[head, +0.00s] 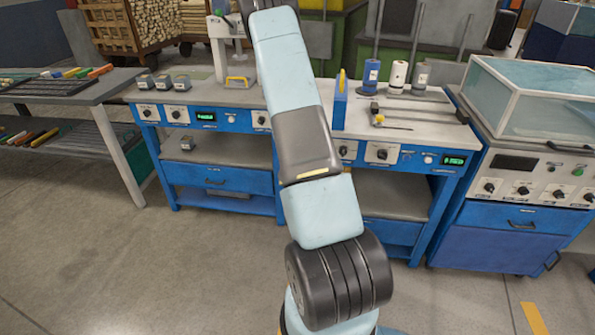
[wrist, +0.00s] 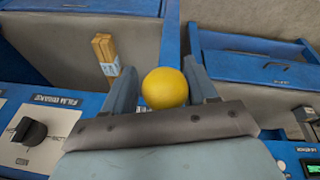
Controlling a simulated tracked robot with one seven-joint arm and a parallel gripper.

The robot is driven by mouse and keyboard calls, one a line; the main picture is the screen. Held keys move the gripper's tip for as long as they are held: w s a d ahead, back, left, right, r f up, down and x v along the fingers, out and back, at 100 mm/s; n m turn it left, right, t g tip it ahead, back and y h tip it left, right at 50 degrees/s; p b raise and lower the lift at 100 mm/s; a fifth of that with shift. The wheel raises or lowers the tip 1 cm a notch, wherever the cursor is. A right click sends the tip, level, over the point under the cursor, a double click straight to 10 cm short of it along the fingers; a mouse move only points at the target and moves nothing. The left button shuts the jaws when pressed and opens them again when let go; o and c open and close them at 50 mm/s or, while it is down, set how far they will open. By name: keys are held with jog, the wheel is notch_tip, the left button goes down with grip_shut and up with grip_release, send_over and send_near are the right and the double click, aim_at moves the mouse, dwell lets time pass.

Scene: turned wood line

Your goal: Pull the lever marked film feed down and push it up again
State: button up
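In the wrist view a round yellow knob (wrist: 165,88) sits between the two fingers of my gripper (wrist: 160,80). The fingers lie close along both its sides, with hardly any gap. The knob looks like the end of a lever; its stem is hidden, and no film feed mark is readable. A panel marked film brake (wrist: 35,125), with a black rotary knob (wrist: 29,131), is at the left. In the head view my arm covers the middle of the blue control bench (head: 219,118), and my gripper is not seen.
The bench has several dials and green displays (head: 205,116). A blue upright piece with a yellow part (head: 341,95) stands right of my arm, near bottles (head: 371,76). A glass-covered machine (head: 540,100) is at the right. The floor at front left is clear.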

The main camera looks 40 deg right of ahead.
jog(key=shift+a, duration=0.15)
jog(key=v, duration=1.3)
jog(key=shift+r, duration=0.3)
